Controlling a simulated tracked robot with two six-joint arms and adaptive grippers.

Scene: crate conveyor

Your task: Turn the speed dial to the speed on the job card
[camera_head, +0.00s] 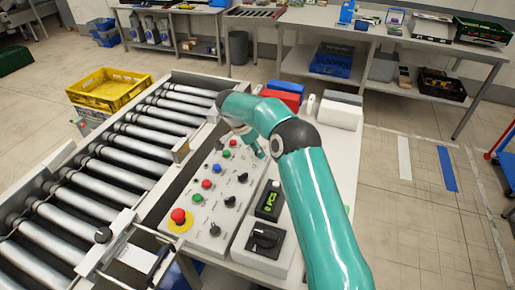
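A white control panel (202,212) stands beside the roller conveyor. It carries coloured push buttons, a red emergency stop (178,217) on a yellow base, and several black rotary knobs (230,202). At its near right a box holds a large black rotary switch (265,240), below a small display (270,201) with green characters. I cannot tell which knob is the speed dial, nor read a job card. My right gripper (257,147) points down over the panel's far right part, partly hidden by my teal arm; its opening is unclear. My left gripper is out of view.
The roller conveyor (127,150) runs along the left, with a yellow crate (108,88) beyond it.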

